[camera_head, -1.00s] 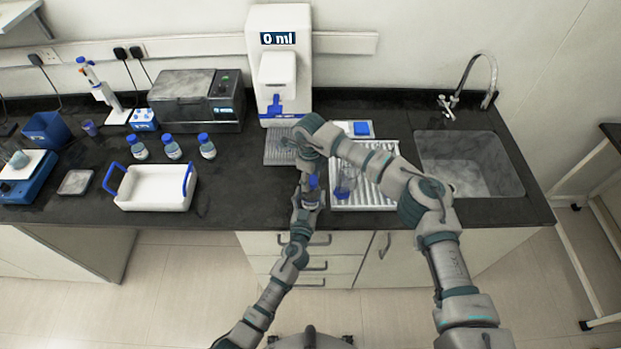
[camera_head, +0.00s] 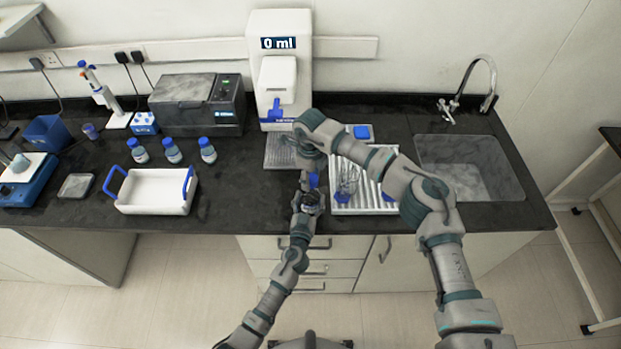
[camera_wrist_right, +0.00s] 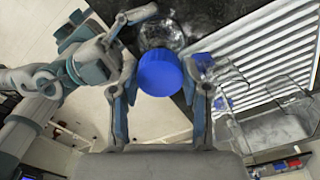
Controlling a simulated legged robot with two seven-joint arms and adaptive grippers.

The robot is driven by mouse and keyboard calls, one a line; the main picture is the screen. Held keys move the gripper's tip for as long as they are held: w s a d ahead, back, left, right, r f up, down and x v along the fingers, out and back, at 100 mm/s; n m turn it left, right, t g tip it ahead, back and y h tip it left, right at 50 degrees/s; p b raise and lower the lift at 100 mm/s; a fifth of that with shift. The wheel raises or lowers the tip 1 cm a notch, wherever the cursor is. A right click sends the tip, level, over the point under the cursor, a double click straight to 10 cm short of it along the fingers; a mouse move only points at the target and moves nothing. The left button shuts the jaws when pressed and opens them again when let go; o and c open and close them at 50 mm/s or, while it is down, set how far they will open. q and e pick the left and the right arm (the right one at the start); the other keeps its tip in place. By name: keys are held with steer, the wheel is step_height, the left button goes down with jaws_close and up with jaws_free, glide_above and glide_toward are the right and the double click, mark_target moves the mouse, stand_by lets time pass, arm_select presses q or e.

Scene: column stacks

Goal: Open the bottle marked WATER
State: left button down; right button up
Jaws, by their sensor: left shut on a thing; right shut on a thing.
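A clear bottle (camera_wrist_right: 160,36) with a round blue cap (camera_wrist_right: 160,72) is between my two grippers, over the front edge area of the bench. My left gripper (camera_head: 310,200) is shut on the bottle body from the front. My right gripper (camera_wrist_right: 159,88) comes from above, with its two fingers shut on either side of the blue cap. The cap also shows in the head view (camera_head: 313,180), above the left gripper. The cap covers the bottle's neck in the wrist view, so I cannot tell whether they are apart. No WATER marking is readable.
Several blue-capped bottles (camera_head: 173,151) stand behind a white tray with blue handles (camera_head: 152,206) on the left. A ribbed drainer (camera_head: 368,207) with clear glassware is just right of my grippers. A dispenser reading 0 ml (camera_head: 278,22) stands behind; a sink (camera_head: 480,180) is at right.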

mark_target(311, 178)
step_height(311, 178, up, 3)
steer(key=shift+r, duration=0.15)
arm_select(q)
jaws_free()
